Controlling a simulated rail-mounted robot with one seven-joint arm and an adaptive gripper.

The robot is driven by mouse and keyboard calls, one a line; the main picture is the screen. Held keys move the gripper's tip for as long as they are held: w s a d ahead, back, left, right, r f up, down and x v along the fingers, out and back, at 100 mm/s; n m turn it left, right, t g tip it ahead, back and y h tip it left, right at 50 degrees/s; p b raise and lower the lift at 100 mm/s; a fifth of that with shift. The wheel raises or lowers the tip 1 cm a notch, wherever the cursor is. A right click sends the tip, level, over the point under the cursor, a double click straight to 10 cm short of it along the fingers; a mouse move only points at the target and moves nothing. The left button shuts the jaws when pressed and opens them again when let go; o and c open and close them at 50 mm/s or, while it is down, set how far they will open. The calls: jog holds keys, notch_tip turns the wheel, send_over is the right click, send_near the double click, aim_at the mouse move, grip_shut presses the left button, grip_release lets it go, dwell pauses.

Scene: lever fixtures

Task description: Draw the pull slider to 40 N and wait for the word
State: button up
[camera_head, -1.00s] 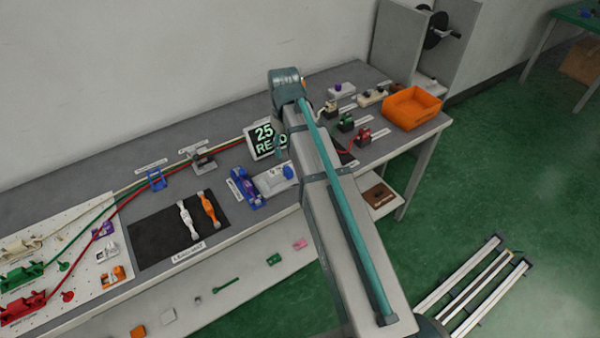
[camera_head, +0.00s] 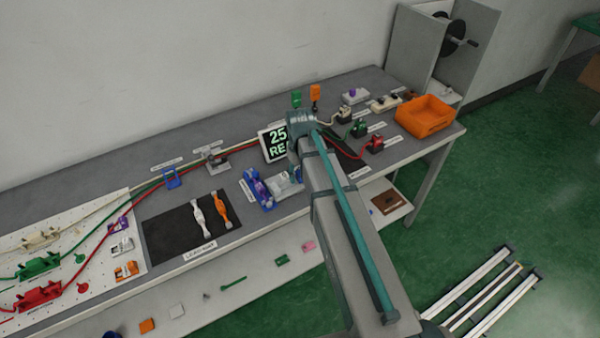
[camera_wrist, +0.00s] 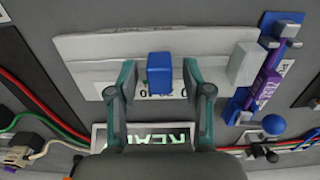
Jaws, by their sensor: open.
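The pull slider is a pale plate with a blue block (camera_wrist: 160,73) on it; the white plate (camera_wrist: 85,48) fills the upper wrist view and shows partly in the head view (camera_head: 286,188). My gripper (camera_wrist: 158,80) is open, with one teal finger on each side of the blue block and a gap on both sides. I cannot tell how far its tips reach down. In the head view my arm hides the gripper's fingers. The display (camera_head: 274,143) shows 25 and letters starting RE, partly hidden; its lit letters also appear upside down in the wrist view (camera_wrist: 155,134).
A blue and purple fixture (camera_head: 259,189) stands beside the plate. Red, green and white plugs (camera_head: 375,144) and an orange bin (camera_head: 425,115) are at the right. Cables run behind.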

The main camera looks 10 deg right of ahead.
jog(key=shift+f, duration=0.2)
grip_shut()
jog(key=shift+w+d, duration=0.15)
jog(key=shift+d, duration=0.35)
jog(key=shift+w+d, duration=0.15)
jog(key=shift+d, duration=0.35)
grip_release()
notch_tip(320, 180, up, 12)
dwell(0.3)
